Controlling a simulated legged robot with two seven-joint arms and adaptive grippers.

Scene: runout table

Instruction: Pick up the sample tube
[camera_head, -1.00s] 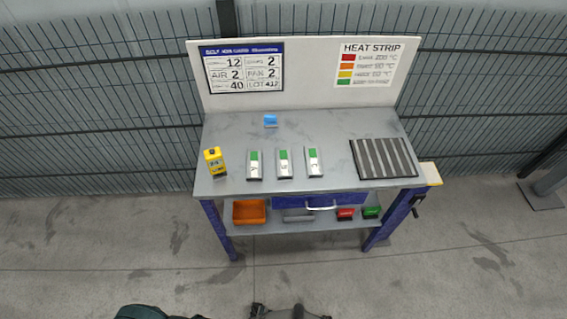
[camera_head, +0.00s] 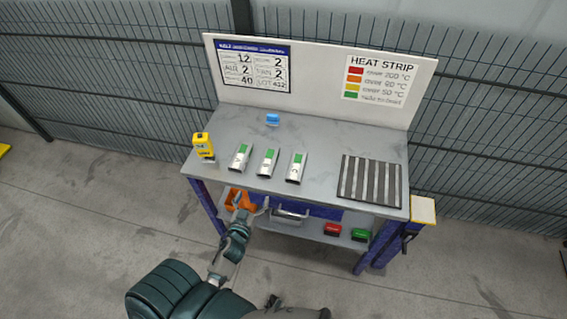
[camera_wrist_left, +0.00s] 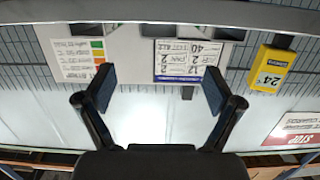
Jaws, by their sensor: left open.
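Three short silver pieces with green labels stand in a row on the grey table: a left one (camera_head: 240,158), a middle one (camera_head: 268,162) and a right one (camera_head: 296,168). They look like the sample tubes; I cannot tell which one is meant. My left gripper (camera_head: 252,206) is in front of the table's front edge, below and apart from the pieces. In the left wrist view its two fingers (camera_wrist_left: 157,90) are wide apart with nothing between them. No silver piece shows clearly there. My right gripper is not in view.
A yellow meter (camera_head: 203,146) stands at the table's left; it also shows in the left wrist view (camera_wrist_left: 271,70). A blue item (camera_head: 272,119) lies behind the pieces, a striped dark pad (camera_head: 370,180) at right. An orange bin (camera_head: 237,197) and red and green boxes sit on the shelf below.

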